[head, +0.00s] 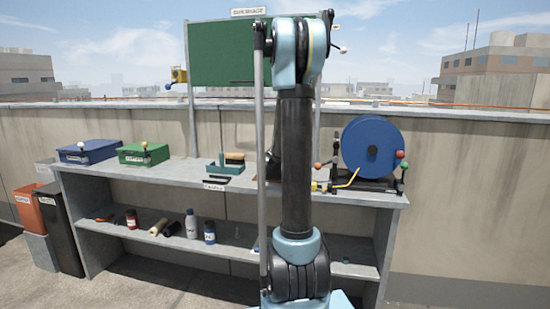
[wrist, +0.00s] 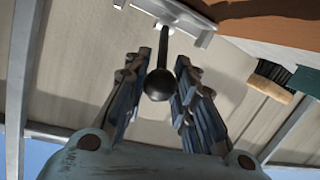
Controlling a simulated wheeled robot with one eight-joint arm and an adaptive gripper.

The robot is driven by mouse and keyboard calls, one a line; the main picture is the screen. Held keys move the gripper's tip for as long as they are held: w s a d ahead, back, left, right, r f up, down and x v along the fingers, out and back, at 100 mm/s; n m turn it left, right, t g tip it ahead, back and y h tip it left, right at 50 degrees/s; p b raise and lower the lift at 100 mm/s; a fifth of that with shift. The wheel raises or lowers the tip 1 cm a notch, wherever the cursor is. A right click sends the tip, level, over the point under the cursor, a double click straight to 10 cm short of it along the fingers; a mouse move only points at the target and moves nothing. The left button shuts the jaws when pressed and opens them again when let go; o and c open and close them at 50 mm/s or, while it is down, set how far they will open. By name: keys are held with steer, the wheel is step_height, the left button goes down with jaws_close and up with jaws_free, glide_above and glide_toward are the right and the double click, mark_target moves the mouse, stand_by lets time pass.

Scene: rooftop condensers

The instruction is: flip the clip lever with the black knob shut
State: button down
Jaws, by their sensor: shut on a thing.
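The black knob (wrist: 159,85) is a round ball on the end of a short dark lever (wrist: 166,45). The lever runs up to a pale metal bracket (wrist: 202,39) at the top of the wrist view. My gripper (wrist: 166,84) has its two fingers on either side of the knob and is shut on it. In the head view my upright arm covers the middle, and I cannot make out my gripper or the black knob there.
A grey bench (head: 115,176) runs along the parapet, with a blue box (head: 88,151), a green box (head: 143,154) and a blue reel (head: 370,146) on top. A green board (head: 222,55) stands behind. Bottles and tools lie on the lower shelf.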

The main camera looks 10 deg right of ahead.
steer(key=shift+s+f, duration=0.1)
steer(key=shift+s, duration=0.05)
steer(key=c, duration=1.3)
jaws_free()
steer(key=v, duration=1.1)
steer(key=shift+s+a, duration=0.15)
steer(key=shift+s, duration=0.15)
